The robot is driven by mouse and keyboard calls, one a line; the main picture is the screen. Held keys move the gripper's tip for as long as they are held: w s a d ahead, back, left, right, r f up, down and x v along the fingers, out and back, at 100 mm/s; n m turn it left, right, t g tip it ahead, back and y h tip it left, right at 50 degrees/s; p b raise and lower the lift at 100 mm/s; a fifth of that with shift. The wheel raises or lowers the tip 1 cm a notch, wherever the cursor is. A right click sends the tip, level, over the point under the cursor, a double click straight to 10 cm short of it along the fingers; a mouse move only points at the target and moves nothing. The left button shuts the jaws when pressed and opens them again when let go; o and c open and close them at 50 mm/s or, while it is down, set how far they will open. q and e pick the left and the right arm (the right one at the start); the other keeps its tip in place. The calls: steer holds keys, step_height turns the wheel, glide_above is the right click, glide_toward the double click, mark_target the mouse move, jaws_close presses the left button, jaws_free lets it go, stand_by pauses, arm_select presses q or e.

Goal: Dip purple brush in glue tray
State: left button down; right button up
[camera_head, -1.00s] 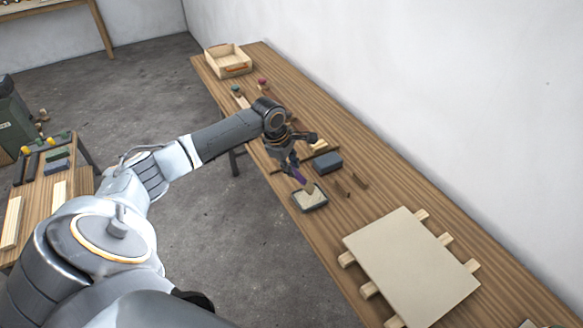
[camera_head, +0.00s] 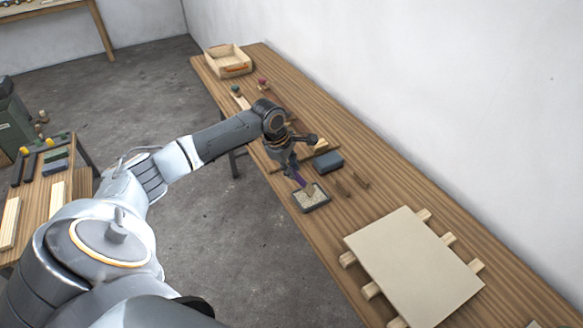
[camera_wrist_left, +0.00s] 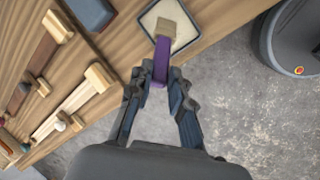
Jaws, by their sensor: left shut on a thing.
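My left gripper (camera_head: 292,173) is shut on the handle of the purple brush (camera_head: 301,181), with the bristles pointing down. In the left wrist view the brush (camera_wrist_left: 161,62) runs away from between the fingers (camera_wrist_left: 158,88), its pale bristle head (camera_wrist_left: 165,32) over the glue tray. The glue tray (camera_head: 323,204) is a small dark-rimmed square tray with pale contents near the bench's front edge. In the head view the brush tip is at the tray's inside; I cannot tell how deep it sits. My right gripper is not in view.
A grey-blue block (camera_head: 328,161) lies just behind the tray. A pale panel (camera_head: 413,265) rests on wooden strips to the right. A wooden box (camera_head: 229,62) stands at the bench's far end. A side table (camera_head: 62,190) holds blocks at left.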

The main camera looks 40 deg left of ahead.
arm_select(q)
steer(key=shift+f, duration=0.45)
stand_by(0.6)
steer(key=shift+s+f+p, duration=0.15)
steer(key=shift+p, duration=0.45)
stand_by(2.0)
step_height(320, 180, up, 5)
steer(key=p, duration=0.6)
steer(key=shift+r+p, duration=0.75)
steer(key=shift+r, duration=0.35)
